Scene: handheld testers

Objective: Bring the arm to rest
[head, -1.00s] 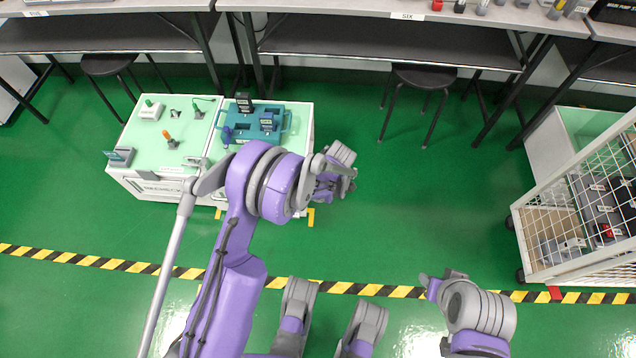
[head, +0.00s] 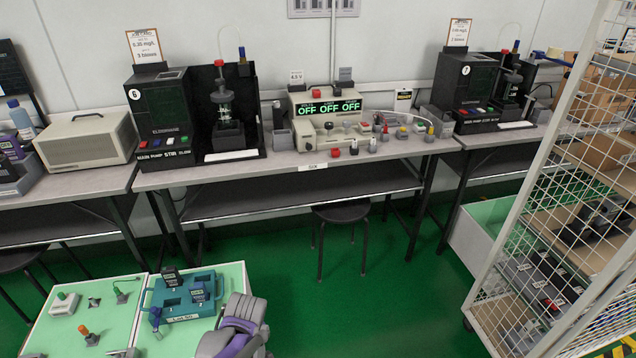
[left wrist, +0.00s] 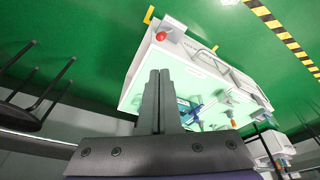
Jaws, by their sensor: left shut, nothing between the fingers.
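My left gripper (left wrist: 160,74) shows in the left wrist view with its two dark fingers pressed together and nothing between them. Its purple and grey wrist (head: 238,325) shows at the bottom of the head view, just right of the teal tray (head: 212,308) on the green-topped cart (head: 110,335). In the left wrist view the fingers overlap the cart top (left wrist: 140,88) and hide part of the teal tray (left wrist: 183,103). How far the fingers are from the cart is hard to tell. My right arm is out of view.
Dark handheld testers (head: 170,277) stand in the tray. A workbench (head: 285,170) with instruments runs along the wall, with a black stool (head: 341,213) before it. A white mesh cage trolley (head: 545,190) stands at the right. Green floor (head: 380,300) between cart and trolley is clear.

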